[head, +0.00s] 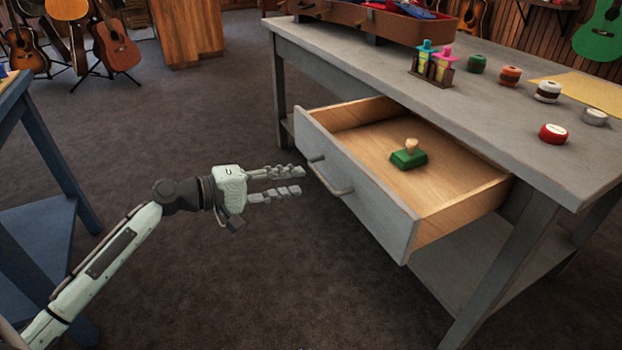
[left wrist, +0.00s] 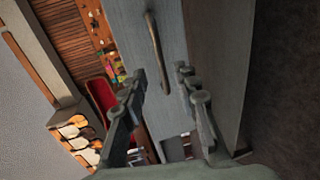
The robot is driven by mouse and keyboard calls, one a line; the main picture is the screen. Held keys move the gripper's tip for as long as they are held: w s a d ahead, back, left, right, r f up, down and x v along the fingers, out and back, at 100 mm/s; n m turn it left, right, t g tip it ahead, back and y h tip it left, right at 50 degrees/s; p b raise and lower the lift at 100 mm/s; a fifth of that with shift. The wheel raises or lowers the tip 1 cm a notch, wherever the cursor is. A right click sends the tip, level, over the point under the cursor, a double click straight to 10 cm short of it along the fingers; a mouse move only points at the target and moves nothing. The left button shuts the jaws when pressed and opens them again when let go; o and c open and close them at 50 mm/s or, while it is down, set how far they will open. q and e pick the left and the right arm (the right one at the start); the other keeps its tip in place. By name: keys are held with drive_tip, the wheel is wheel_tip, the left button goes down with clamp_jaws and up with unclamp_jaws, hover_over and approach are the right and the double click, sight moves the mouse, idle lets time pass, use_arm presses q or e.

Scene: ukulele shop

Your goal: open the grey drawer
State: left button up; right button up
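The grey drawer (head: 355,185) is pulled well out of the grey table, and its wooden inside shows. A green block with a light knob (head: 409,155) sits in it. The bar handle (head: 330,176) is on the drawer's front; it also shows in the left wrist view (left wrist: 157,52). My left gripper (head: 302,180) is open and empty, its fingers pointing at the drawer front near the handle. In the head view it appears just left of the handle, not around it. In the left wrist view its fingertips (left wrist: 160,76) are spread. My right gripper is not in view.
The grey table (head: 480,85) carries a brown case (head: 370,22), small bottles in a rack (head: 432,65) and several round tins. A blue table (head: 40,215) stands at the left. Open carpet lies between the tables. Guitars stand at the back.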

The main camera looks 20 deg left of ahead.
use_arm(q)
drive_tip(key=v, duration=0.4)
drive_tip(key=shift+s, duration=0.1)
idle(0.3)
drive_tip(key=s+d+f+m+g+y, duration=0.25)
drive_tip(key=s+f, duration=0.25)
drive_tip(key=f, duration=0.5)
drive_tip(key=s+d+f+m+g+y, duration=0.25)
drive_tip(key=s+f+m, duration=0.2)
drive_tip(key=f, duration=0.65)
drive_tip(key=s+f+m+g+y+p, duration=0.1)
drive_tip(key=s+f+m+g+y, duration=0.3)
drive_tip(key=s, duration=0.7)
wheel_tip(320, 180, down, 4)
drive_tip(key=shift+s+a+r+m+y, duration=0.15)
drive_tip(key=shift+a+m+y, duration=0.3)
drive_tip(key=shift+y, duration=0.55)
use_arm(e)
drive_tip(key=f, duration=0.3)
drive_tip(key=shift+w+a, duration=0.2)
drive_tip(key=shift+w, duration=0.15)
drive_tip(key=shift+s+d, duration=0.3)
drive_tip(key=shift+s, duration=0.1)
